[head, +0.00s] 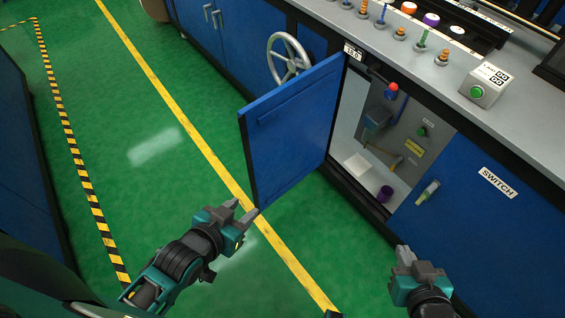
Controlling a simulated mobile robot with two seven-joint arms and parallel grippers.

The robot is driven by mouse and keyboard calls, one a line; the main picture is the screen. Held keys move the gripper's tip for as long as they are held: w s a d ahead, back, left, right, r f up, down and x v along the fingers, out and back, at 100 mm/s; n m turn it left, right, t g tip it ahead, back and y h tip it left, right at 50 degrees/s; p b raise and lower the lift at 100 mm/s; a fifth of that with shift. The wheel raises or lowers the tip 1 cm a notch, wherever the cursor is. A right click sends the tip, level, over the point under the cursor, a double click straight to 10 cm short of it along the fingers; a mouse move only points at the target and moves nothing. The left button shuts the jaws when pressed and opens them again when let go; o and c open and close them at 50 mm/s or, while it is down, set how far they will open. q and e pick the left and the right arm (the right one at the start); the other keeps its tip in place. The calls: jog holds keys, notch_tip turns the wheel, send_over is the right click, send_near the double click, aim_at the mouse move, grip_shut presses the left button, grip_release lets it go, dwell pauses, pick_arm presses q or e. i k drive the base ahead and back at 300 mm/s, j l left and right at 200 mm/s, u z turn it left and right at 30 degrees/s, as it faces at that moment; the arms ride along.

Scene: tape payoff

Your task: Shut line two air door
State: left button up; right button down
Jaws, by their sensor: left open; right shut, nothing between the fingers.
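The blue air door (292,130) stands swung wide open from the machine front, hinged on its right edge beside the compartment. The open compartment (350,112) shows a red-topped blue valve, a green button, a yellow label and a purple cup inside. My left gripper (240,209) is open and empty, close to the door's lower left corner in the picture; I cannot tell whether it touches. My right gripper (405,254) is shut and empty, in front of the cabinet below the compartment.
A grey handwheel (288,58) sits on the machine front left of the door. A blue panel labelled SWITCH (497,182) is right of the compartment. The counter (440,75) carries spools and a green-button box (484,84). Green floor (120,110) left of the door is clear.

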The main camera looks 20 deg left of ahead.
aim_at(285, 132)
jog(key=k+z, duration=0.25)
jog(key=k+l+z, duration=0.15)
jog(key=k+z, duration=0.15)
jog(key=j+z, duration=0.1)
jog(key=z, duration=0.65)
jog(key=j+z, duration=0.15)
jog(key=z, duration=0.25)
jog(key=k+j, duration=0.1)
jog(key=j, duration=0.5)
jog(key=k+j, duration=0.1)
jog(key=j, duration=0.5)
jog(key=k+j, duration=0.1)
jog(key=j, duration=0.5)
jog(key=k+j, duration=0.1)
jog(key=j, duration=0.5)
jog(key=k+j, duration=0.1)
jog(key=j, duration=0.5)
jog(key=k+j, duration=0.1)
jog(key=j, duration=0.5)
jog(key=j+z, duration=0.2)
jog(key=z, duration=0.45)
